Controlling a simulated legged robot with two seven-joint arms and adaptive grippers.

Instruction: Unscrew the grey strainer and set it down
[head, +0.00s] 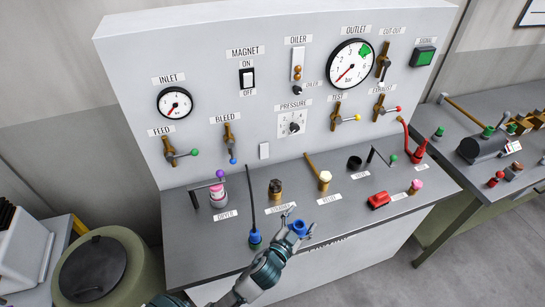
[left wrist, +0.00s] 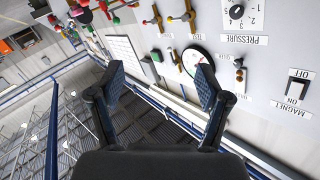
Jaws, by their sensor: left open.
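A dark grey-topped fitting with a brass body (head: 276,188), apparently the strainer, stands upright on the bench behind the partly covered strainer label (head: 280,209). My left gripper (head: 293,221) is in front of it and to its right, apart from it, over the bench's front. It is open. In the left wrist view its two fingers (left wrist: 160,85) are spread wide with nothing held between them. The strainer cannot be made out in that view. My right gripper is not in view.
The pink-topped dryer (head: 218,194) and white-topped relief fitting (head: 324,181) flank the strainer. A red block (head: 379,200) lies to the right. The gauge panel (head: 215,95) rises behind.

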